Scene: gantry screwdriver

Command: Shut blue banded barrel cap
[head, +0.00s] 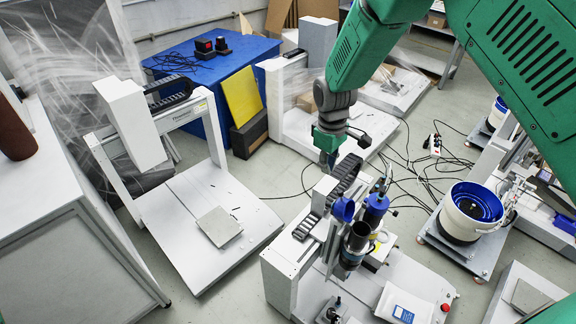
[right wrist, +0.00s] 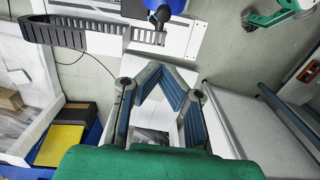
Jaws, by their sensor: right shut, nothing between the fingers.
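A dark barrel (head: 357,240) with a blue band low on its side stands upright on the gantry screwdriver machine at the lower middle of the head view. A round blue piece, which looks like its cap (head: 343,209), stands tilted at the barrel's upper left, off its top. My right gripper (head: 328,158) is above and behind the barrel, apart from it, pointing down. In the right wrist view the fingers (right wrist: 163,82) are shut and empty. A blue piece (right wrist: 172,5) is cut off at the top edge there; I cannot tell which part it is. My left gripper is not in view.
A blue canister (head: 376,206) stands close to the barrel's right. A black cable chain (head: 343,178) runs just behind the cap. A white pouch (head: 404,304) lies on the base plate at the front. Another gantry machine (head: 200,215) stands to the left, with clear floor between.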

